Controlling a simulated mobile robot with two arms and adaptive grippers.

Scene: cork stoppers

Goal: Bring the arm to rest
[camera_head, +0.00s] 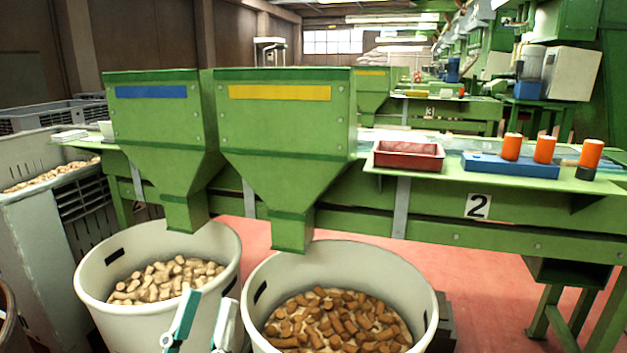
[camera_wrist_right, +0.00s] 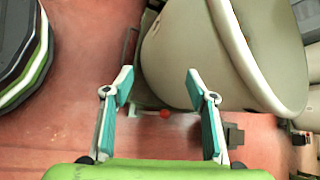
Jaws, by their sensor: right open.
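My right gripper (camera_wrist_right: 161,84) shows in the right wrist view. Its teal-padded fingers are spread and empty, with red floor between them and a pale bin (camera_wrist_right: 245,55) beyond.
One white bin (camera_head: 85,275) holds pale corks (camera_head: 165,280), the other (camera_head: 428,300) brown corks (camera_head: 340,322). Green hoppers (camera_head: 160,130) (camera_head: 285,135) hang above them. A green bench (camera_head: 440,215) carries a red tray (camera_head: 408,160) and a blue block (camera_head: 505,168) with orange cylinders (camera_head: 545,148).

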